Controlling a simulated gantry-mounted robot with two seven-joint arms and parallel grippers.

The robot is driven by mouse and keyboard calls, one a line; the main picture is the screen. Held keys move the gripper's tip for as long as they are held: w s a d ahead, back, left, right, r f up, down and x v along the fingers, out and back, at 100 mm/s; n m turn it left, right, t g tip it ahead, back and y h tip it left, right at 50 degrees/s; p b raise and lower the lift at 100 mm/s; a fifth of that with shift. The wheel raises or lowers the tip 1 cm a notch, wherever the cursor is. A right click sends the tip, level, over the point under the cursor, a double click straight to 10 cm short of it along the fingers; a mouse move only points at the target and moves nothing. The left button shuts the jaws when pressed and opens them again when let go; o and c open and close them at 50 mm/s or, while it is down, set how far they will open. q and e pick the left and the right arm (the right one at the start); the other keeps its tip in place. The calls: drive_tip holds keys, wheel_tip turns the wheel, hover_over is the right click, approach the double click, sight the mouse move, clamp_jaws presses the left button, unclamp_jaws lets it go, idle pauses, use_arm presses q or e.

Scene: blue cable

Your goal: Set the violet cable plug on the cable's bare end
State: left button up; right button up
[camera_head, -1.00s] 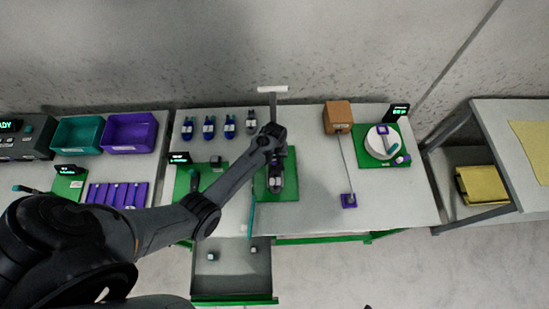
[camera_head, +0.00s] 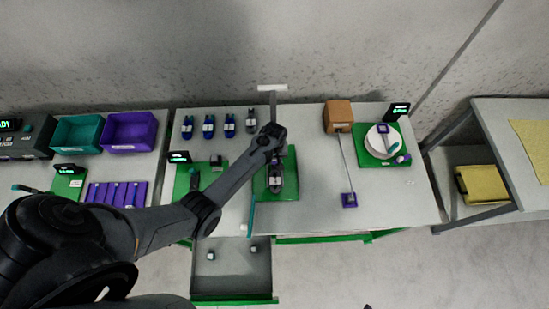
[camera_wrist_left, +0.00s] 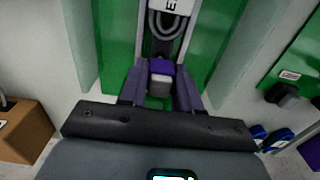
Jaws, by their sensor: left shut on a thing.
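My left gripper (camera_head: 276,172) is over the green mat (camera_head: 262,193) at the middle of the table in the head view. In the left wrist view its two fingers (camera_wrist_left: 160,92) are shut on a violet plug (camera_wrist_left: 161,67) with a pale grey block-like end facing the camera. Just beyond the plug, a grey looped cable (camera_wrist_left: 166,22) lies in a pale fixture on the green mat. I cannot tell whether plug and cable touch, and I cannot make out the cable's bare end. My right gripper is not in view.
A brown box (camera_head: 338,113) with a thin lead running to a violet block (camera_head: 349,200) stands to the right. Beyond it is a white plate (camera_head: 378,148) on a green mat. Several blue-marked items (camera_head: 209,127) line the back. An open drawer (camera_head: 231,272) juts out in front.

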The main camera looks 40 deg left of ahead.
use_arm(q)
drive_tip(key=shift+f+b, duration=0.4)
drive_tip(key=shift+f, duration=0.35)
drive_tip(key=shift+f+b, duration=0.3)
drive_tip(key=shift+f, duration=0.15)
idle(0.4)
drive_tip(key=o, duration=1)
drive_tip(key=shift+r, duration=0.1)
drive_tip(key=shift+r+p, duration=0.65)
drive_tip(key=shift+p, duration=0.15)
wheel_tip(320, 180, up, 6)
drive_tip(key=p, duration=0.6)
drive_tip(key=shift+r+p, duration=0.3)
drive_tip(key=shift+p, duration=0.25)
